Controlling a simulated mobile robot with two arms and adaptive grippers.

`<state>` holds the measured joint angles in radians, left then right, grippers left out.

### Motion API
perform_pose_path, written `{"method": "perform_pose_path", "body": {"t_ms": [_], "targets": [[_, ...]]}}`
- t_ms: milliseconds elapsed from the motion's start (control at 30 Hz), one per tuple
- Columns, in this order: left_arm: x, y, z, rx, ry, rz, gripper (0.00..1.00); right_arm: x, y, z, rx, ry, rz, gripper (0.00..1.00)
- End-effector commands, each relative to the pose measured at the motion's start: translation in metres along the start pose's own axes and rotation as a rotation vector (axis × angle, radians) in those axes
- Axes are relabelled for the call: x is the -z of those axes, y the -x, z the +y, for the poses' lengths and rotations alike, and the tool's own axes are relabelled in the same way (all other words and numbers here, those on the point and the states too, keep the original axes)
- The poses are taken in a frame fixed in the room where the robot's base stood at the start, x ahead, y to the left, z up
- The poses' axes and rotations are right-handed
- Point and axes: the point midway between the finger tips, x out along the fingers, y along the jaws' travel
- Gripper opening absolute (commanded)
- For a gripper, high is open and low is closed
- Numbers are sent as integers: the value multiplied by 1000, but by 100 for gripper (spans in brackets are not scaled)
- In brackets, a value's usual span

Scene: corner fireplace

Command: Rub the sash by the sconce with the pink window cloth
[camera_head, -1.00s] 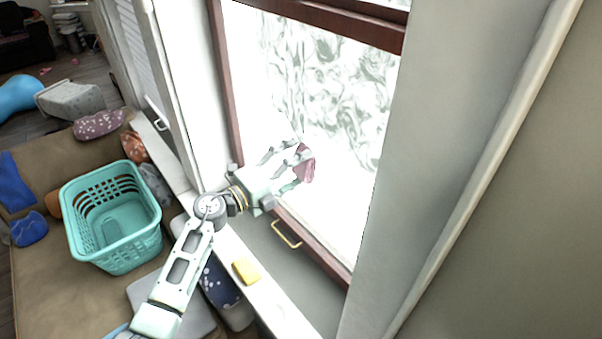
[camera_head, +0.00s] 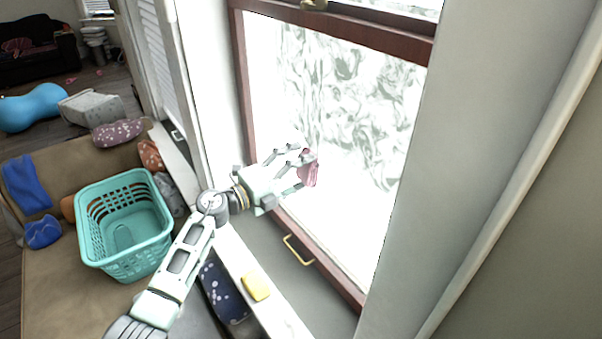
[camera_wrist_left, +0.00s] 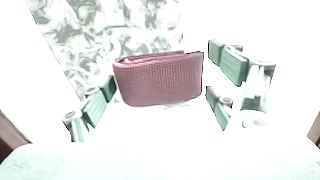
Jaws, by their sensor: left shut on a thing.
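The pink window cloth (camera_head: 308,173) is folded and held at the tips of my left gripper (camera_head: 300,170), in front of the lower window pane. In the left wrist view the cloth (camera_wrist_left: 158,80) sits between the green-padded fingers (camera_wrist_left: 160,88), with patterned glass behind it. The sash (camera_head: 330,125) has a dark red-brown wooden frame and a bright pane with a swirling pattern. Whether the cloth touches the glass I cannot tell. No sconce is visible. My right gripper is not in view.
A yellow sponge-like block (camera_head: 256,287) lies on the white sill edge below the window. A brass handle (camera_head: 298,250) is on the sash's bottom rail. A turquoise basket (camera_head: 125,225) stands on the brown bench at left, among cushions. A grey wall (camera_head: 450,120) is at right.

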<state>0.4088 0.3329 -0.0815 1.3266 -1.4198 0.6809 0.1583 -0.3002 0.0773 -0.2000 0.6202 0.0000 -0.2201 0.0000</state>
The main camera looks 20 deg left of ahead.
Motion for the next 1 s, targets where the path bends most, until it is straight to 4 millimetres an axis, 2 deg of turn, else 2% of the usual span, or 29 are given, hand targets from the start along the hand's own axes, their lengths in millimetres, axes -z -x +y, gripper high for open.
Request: {"method": "perform_pose_path", "body": {"t_ms": [167, 633, 1000], "targets": [[0, 8, -1, -2, -1, -1, 61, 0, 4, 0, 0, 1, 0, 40], [0, 54, 0, -1, 0, 0, 61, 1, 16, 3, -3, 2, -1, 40], [0, 60, 0, 0, 0, 0, 61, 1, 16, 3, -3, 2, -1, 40]]}}
